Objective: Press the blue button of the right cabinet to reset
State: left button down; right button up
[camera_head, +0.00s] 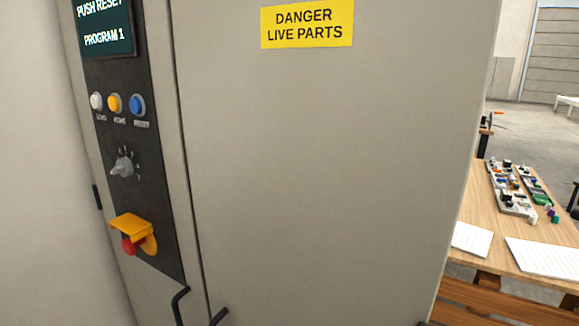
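The blue button (137,105) is on the dark control panel (155,215) at the left of a grey cabinet (330,180). It is the rightmost of a row of three, beside a yellow button (114,103) and a white button (96,101). A screen (104,28) above the buttons reads "PUSH RESET" and "PROGRAM 1". Neither of my grippers shows in the head view.
Below the buttons are a rotary knob (122,167) and a red emergency button (131,246) under a yellow guard (132,226). Door handles (180,304) stick out at the bottom. A wooden table (550,232) with papers and parts stands at the right.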

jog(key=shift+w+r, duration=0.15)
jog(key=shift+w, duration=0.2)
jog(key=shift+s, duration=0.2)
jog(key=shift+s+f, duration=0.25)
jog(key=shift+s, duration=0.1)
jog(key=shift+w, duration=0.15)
